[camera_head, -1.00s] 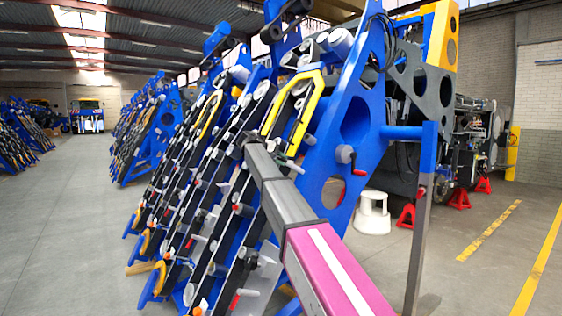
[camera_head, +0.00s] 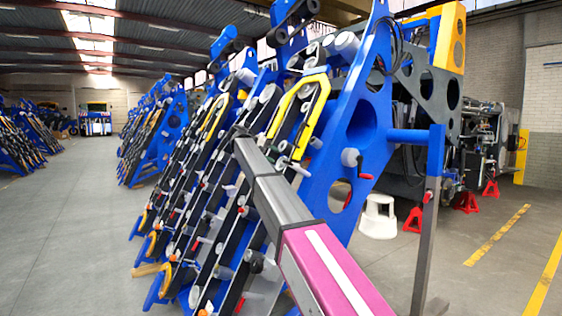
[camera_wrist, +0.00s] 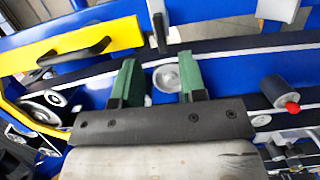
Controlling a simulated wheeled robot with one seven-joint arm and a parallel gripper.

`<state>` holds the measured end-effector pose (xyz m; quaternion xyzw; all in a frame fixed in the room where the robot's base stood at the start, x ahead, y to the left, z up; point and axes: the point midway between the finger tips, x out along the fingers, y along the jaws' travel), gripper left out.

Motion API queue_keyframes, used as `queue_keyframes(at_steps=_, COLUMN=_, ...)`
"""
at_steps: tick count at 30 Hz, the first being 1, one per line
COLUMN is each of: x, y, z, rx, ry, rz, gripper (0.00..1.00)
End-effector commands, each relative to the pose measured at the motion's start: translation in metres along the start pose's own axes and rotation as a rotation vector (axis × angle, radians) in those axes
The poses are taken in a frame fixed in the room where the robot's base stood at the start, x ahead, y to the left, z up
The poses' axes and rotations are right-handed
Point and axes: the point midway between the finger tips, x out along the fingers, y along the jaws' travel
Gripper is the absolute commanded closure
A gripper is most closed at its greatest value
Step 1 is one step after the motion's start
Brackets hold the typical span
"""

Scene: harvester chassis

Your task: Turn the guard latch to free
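A yellow guard (camera_head: 298,108) sits on the upper part of the nearest blue harvester frame. In the wrist view the yellow guard (camera_wrist: 110,40) is at the left, with a black bar handle (camera_wrist: 75,52) on it. A small black upright lever (camera_wrist: 160,32) stands just right of the guard's end; it may be the guard latch, but I cannot tell for sure. My gripper (camera_wrist: 158,82) has its two green fingers spread wide, with nothing held. The lever is beyond the fingertips, between them in the picture. In the head view my own arm largely hides the gripper.
A grey roller (camera_wrist: 168,78) shows between the fingers. A red-tipped roller (camera_wrist: 282,92) is to the right. A red-handled crank (camera_head: 355,160) sticks out of the blue frame (camera_head: 355,125). A white stool (camera_head: 378,216) stands behind. The floor at left is clear.

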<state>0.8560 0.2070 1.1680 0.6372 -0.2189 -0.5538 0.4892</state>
Motion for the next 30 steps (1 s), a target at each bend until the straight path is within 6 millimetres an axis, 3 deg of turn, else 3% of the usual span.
queue_keyframes(at_steps=7, x=-0.026, y=0.000, z=0.000, rx=0.000, ry=0.000, rz=0.000, gripper=0.62)
queue_keyframes(at_steps=20, x=-0.025, y=-0.003, z=0.001, rx=-0.001, ry=0.000, rz=-0.003, gripper=0.62)
queue_keyframes(at_steps=23, x=-0.007, y=-0.019, z=0.005, rx=-0.007, ry=0.004, rz=-0.023, gripper=0.62)
queue_keyframes(at_steps=25, x=0.017, y=-0.041, z=0.010, rx=-0.014, ry=0.009, rz=-0.049, gripper=0.62)
queue_keyframes(at_steps=30, x=0.095, y=-0.114, z=0.033, rx=-0.027, ry=0.026, rz=-0.154, gripper=0.62)
